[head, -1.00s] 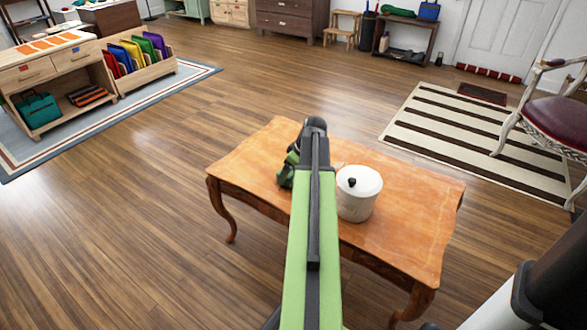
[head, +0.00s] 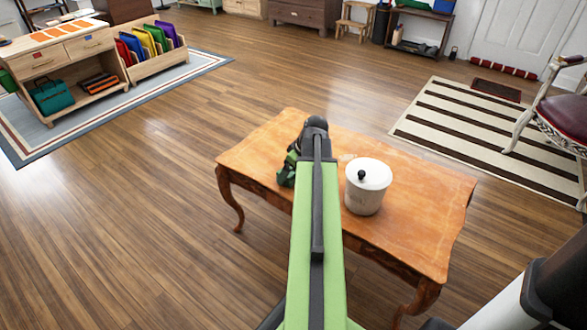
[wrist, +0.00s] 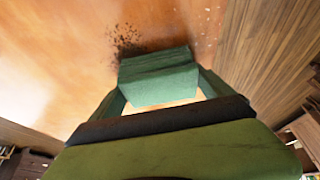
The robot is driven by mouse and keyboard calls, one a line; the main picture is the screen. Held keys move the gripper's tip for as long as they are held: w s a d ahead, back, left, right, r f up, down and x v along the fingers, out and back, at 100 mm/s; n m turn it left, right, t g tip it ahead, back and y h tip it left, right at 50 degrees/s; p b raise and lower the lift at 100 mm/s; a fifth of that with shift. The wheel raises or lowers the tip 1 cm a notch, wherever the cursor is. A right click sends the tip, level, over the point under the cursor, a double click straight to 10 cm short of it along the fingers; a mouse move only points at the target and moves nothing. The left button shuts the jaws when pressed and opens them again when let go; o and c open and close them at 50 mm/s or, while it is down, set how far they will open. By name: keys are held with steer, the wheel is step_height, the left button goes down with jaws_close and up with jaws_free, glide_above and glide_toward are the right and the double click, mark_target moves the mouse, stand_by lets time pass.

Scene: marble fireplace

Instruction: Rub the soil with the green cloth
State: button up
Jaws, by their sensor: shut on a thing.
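The green cloth (wrist: 158,85) is folded and held between the fingertips of my gripper (wrist: 160,78), over the wooden table (head: 420,205). The soil (wrist: 126,38) is a patch of dark crumbs on the tabletop in the wrist view, just beyond the cloth's far left edge. The cloth's far edge lies close to the soil; I cannot tell whether it presses on the table. In the head view, my gripper (head: 288,170) is at the table's left part, mostly hidden behind my arm. The soil is hidden there.
A white lidded pot (head: 366,190) stands on the table just right of my arm. Pale flecks (wrist: 207,14) lie on the tabletop beyond the cloth. The table's right part is clear. A striped rug (head: 480,140) and a chair (head: 562,115) are farther right.

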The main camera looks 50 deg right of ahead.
steer(key=shift+a, duration=1.2)
steer(key=shift+s+f, duration=0.1)
steer(key=shift+s, duration=0.85)
steer(key=shift+w+d, duration=0.2)
steer(key=shift+d, duration=4.9)
steer(key=shift+s, duration=0.9)
steer(key=shift+a, duration=1.65)
steer(key=shift+s+a, duration=0.1)
steer(key=shift+a, duration=3.3)
